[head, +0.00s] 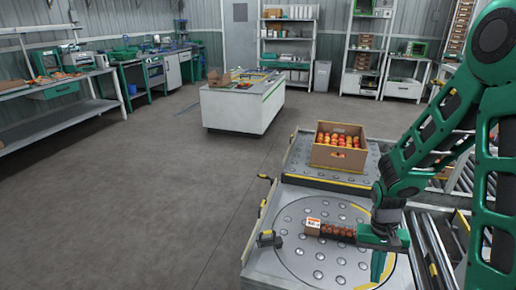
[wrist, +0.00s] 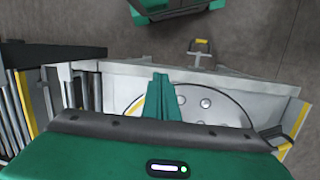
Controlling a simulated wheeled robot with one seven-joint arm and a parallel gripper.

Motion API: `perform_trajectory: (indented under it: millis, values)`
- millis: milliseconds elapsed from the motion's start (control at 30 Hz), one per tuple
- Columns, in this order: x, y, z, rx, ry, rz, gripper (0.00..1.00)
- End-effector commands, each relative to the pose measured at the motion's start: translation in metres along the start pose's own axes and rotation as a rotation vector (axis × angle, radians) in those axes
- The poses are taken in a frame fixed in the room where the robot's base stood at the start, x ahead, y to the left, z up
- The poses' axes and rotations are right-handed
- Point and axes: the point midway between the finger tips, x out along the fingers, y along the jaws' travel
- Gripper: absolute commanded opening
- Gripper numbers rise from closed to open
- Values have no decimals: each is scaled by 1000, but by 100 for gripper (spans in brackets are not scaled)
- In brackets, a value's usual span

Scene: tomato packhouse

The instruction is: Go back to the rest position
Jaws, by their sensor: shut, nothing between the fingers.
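My gripper (head: 380,268) is over the round ball-studded turntable (head: 300,262) at the lower right of the head view, with its fingers pointing down. In the wrist view its two green fingers (wrist: 160,98) are together, with nothing between them. A small pack of red tomatoes (head: 338,231) with a white and orange label (head: 313,226) shows just left of my gripper in the head view. I cannot tell whether it touches the gripper. The pack does not show in the wrist view.
A cardboard box of tomatoes (head: 336,158) stands on the ball table behind the turntable. Roller conveyors (head: 432,245) run on the right. A white island bench (head: 238,108) stands further back. Shelves and workbenches line the walls. The floor (head: 150,190) at left is clear.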

Motion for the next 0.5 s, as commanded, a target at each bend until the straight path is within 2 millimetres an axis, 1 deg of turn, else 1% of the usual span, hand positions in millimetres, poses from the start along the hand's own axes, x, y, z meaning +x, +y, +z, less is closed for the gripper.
perform_trajectory:
  millis: [33, 200, 367, 500]
  values:
    - [-16, 12, 2, 14, 17, 3, 0]
    - [-58, 47, 18, 51, 45, 10, 0]
    - [-94, 77, 40, 89, 69, 4, 0]
    - [-120, 99, 64, 121, 86, -12, 0]
